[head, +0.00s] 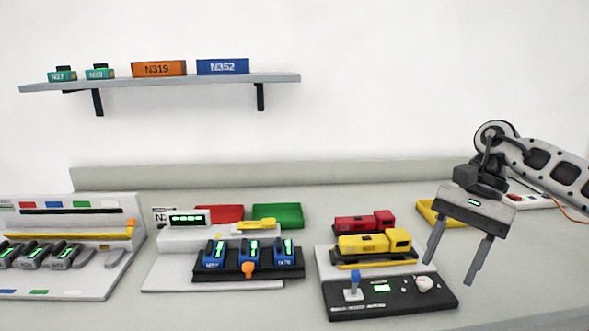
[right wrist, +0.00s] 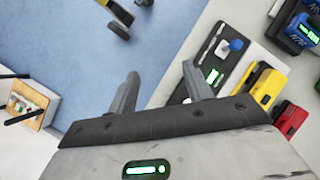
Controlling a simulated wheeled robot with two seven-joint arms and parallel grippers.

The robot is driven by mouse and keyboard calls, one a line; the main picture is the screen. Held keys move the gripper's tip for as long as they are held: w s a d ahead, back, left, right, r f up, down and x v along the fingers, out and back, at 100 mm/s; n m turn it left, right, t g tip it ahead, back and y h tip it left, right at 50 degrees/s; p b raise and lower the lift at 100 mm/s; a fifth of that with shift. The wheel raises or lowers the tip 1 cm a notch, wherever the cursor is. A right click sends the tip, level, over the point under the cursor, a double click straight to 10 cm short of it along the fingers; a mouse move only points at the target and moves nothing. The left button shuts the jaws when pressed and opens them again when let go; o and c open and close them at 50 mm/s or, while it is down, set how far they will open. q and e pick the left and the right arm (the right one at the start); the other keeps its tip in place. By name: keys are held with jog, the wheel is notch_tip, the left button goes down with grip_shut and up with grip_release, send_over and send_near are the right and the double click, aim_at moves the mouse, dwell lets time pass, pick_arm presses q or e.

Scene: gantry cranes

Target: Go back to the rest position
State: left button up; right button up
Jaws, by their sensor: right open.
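My right gripper (head: 455,262) hangs at the right of the head view, its two fingers apart and pointing down, with nothing between them. It is above the table, to the right of the black control panel (head: 432,292) with a blue joystick (head: 352,286) and a white knob. The right wrist view also shows the right gripper (right wrist: 160,88) open and empty, with the panel beyond its right finger. My left gripper is in neither view.
A yellow locomotive (head: 362,244) and a red one (head: 352,223) stand behind the panel. A yellow tray (head: 428,214) lies behind my right gripper. Blue units (head: 250,255) stand in the middle, grey units (head: 62,258) at left. A wall shelf (head: 200,81) holds labelled blocks.

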jog(key=s+a+f+m+t+y, duration=0.35)
jog(key=a+m+y, duration=0.45)
jog(key=a+m, duration=0.4)
jog(key=s+a+f+m+t+y, duration=0.2)
jog(key=s+a+m+t+y, duration=0.15)
jog(key=a+m+y, duration=0.85)
jog(key=d+f+m+t+h, duration=0.3)
jog(key=f+m+t+h, duration=0.4)
jog(key=m, duration=0.6)
jog(key=d+f+m+t+h, duration=0.35)
jog(key=m+t+h, duration=0.25)
jog(key=m+h, duration=0.45)
jog(key=s+d+f+m+g+h, duration=0.4)
jog(key=s+d+f+m, duration=0.3)
jog(key=s+f+m, duration=0.4)
notch_tip(320, 180, down, 2)
jog(key=m+g, duration=0.1)
jog(key=m, duration=0.1)
jog(key=shift+s+m+g, duration=0.3)
jog(key=shift+s+m, duration=0.05)
jog(key=shift+f, duration=0.1)
